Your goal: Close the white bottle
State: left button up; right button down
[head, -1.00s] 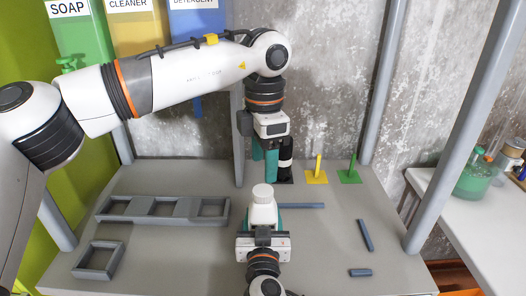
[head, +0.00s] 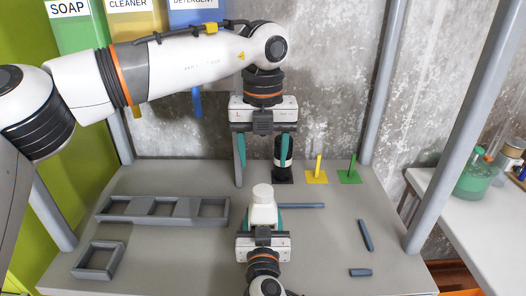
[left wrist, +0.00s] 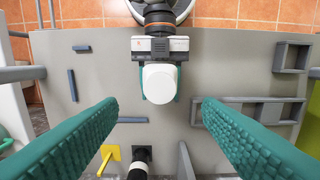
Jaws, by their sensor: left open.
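The white bottle (head: 263,207) stands upright near the middle of the table, with a rounded white top. In the left wrist view its white top (left wrist: 159,83) is seen from above; I cannot tell whether that is a cap. My right gripper (head: 264,222) comes from the front edge, its teal fingers on both sides of the bottle, shut on it. My left gripper (head: 263,160) points down behind and above the bottle, fingers wide apart, with nothing between them. Its fingers also show in the left wrist view (left wrist: 160,103).
A black-and-white upright piece (head: 283,155) stands behind, beside yellow (head: 317,174) and green (head: 349,174) pegs on square bases. Grey posts rise at the table's edges.

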aim_at(263, 190)
pick_arm(q)
jog(key=shift+f, duration=4)
jog(key=c, duration=1.1)
